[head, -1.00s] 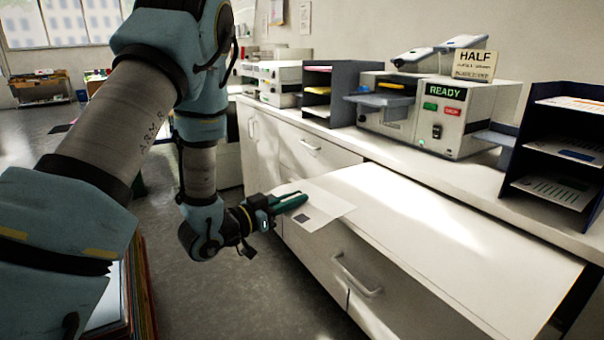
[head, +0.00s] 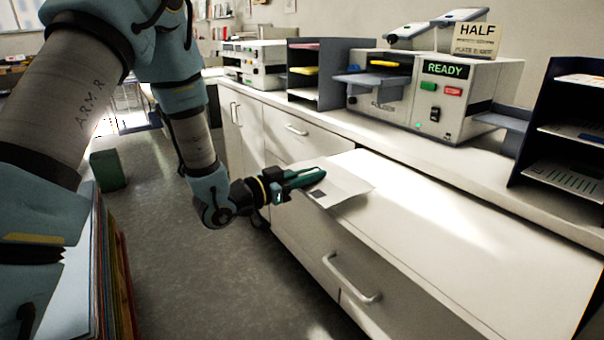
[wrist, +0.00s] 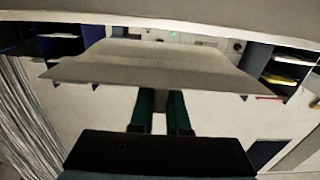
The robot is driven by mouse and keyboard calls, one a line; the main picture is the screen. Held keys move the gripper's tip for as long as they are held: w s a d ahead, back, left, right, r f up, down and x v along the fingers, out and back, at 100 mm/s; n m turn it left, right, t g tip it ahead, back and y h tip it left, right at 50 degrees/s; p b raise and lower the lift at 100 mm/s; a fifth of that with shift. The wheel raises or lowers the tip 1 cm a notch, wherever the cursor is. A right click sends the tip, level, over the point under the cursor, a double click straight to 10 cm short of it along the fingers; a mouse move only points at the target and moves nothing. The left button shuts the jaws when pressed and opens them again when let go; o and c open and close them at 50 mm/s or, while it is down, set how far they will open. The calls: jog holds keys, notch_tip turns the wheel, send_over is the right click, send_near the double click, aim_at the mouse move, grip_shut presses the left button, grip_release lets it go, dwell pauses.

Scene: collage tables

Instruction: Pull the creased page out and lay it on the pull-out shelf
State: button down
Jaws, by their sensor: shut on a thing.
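My gripper (head: 318,176) is shut on the creased page (head: 347,192), a pale sheet with a small dark square near its front edge. The page is held by one edge at the near left part of the white pull-out shelf (head: 455,230). Part of it sticks out past the shelf's front edge; I cannot tell whether it touches the surface. In the wrist view the page (wrist: 150,66) spreads beyond the dark green fingers (wrist: 160,108), with its side bent.
The folding machine (head: 465,100) on the counter shows READY, with a HALF sign (head: 477,40) on top. Dark paper racks (head: 330,62) (head: 570,135) flank it. A drawer handle (head: 350,280) juts out below the shelf. Most of the shelf is bare.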

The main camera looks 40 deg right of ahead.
jog(key=f+b, duration=0.1)
jog(key=d+f+b, duration=0.1)
jog(key=shift+d+f, duration=0.2)
jog(key=shift+f, duration=0.1)
jog(key=shift+s+f+b, duration=0.1)
jog(key=shift+f+b, duration=0.6)
jog(key=c, duration=0.8)
grip_release()
jog(key=shift+a, duration=0.15)
jog(key=a+b, duration=0.1)
jog(key=a, duration=0.2)
jog(key=a+b, duration=0.1)
jog(key=a, duration=0.3)
jog(key=a+b, duration=0.1)
jog(key=a, duration=0.2)
jog(key=shift+w+a, duration=0.25)
jog(key=shift+w, duration=0.1)
